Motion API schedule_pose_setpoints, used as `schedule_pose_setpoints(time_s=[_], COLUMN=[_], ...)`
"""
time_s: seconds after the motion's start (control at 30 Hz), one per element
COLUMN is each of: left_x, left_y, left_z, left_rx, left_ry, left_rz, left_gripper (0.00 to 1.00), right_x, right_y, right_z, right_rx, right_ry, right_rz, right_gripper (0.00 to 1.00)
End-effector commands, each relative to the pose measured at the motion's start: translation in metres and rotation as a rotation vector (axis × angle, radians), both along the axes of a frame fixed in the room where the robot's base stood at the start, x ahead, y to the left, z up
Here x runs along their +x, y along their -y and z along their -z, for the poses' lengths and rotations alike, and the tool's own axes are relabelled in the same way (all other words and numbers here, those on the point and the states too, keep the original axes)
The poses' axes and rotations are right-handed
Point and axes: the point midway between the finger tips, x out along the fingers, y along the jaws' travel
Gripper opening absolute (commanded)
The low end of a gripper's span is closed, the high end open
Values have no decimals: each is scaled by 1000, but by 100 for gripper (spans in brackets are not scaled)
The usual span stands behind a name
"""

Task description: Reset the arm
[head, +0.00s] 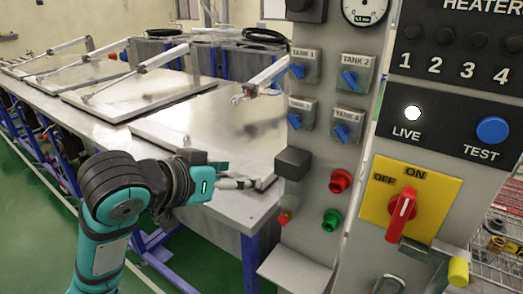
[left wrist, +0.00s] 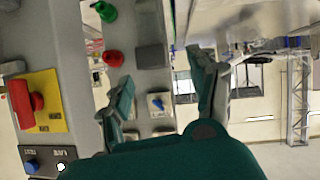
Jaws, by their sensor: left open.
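My left arm (head: 115,215) comes in from the lower left in the head view. My left gripper (head: 238,182) is in front of the edge of the metal table, left of the control panel. In the left wrist view my left gripper (left wrist: 162,66) has its two fingers spread apart, with nothing between them. The panel and its switches show beyond the fingers. My right gripper is in neither view.
The grey control panel (head: 305,235) stands close on the right, with a red rotary switch (head: 401,215), red button (head: 341,180) and green button (head: 332,221). A metal table (head: 215,213) with hinged lids (head: 140,88) runs back left. Green floor (head: 30,220) is open at left.

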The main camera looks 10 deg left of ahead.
Motion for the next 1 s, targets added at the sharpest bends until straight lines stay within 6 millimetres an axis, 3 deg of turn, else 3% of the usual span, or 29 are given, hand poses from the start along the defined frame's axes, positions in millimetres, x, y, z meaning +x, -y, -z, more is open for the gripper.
schedule_pose_setpoints(time_s=[0.07,0.17,0.27,0.37,0.5,0.6,0.8,1.0], left_x=[0,0,-3,-16,-49,-80,-136,-187], left_y=[0,0,-1,-4,-12,-19,-31,-40], left_z=[4,26,70,127,207,255,314,351], left_rx=[0,4,16,43,100,150,237,309], left_ry=[-8,-40,-108,-195,-327,-416,-550,-659], left_rz=[0,-6,-22,-47,-84,-106,-127,-133], left_gripper=[61,61,61,61,61,61,61,61], right_x=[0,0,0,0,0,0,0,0], right_y=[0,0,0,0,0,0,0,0], right_z=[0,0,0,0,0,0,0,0], right_rx=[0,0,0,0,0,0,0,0], right_ry=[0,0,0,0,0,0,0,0], right_rz=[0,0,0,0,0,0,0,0], right_gripper=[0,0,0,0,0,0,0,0])
